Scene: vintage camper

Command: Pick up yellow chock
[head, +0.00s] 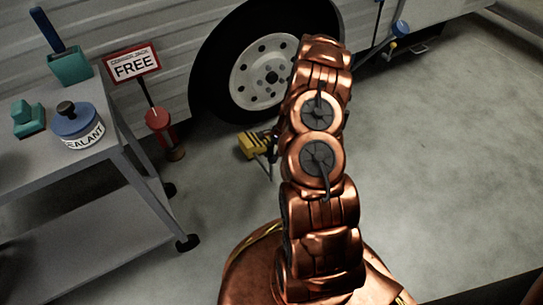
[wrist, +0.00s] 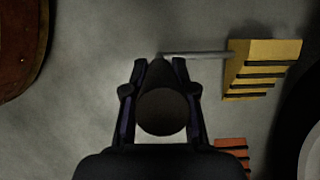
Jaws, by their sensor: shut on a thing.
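The yellow chock (wrist: 262,68) is a stepped wedge with dark grooves, at the right of the wrist view. It also shows in the head view (head: 253,146), near the big tire and partly behind my arm. A thin grey rod runs from it to the fingertips of my gripper (wrist: 158,62). A dark rounded piece (wrist: 163,110) fills the space between the fingers, at the rod's end. My gripper is shut on this end of the chock, with the wedge itself off to the right. I cannot tell whether the chock touches the floor.
An orange chock (wrist: 231,147) lies below the yellow one in the wrist view. The camper tire (head: 262,72) stands behind. The right floor is clear.

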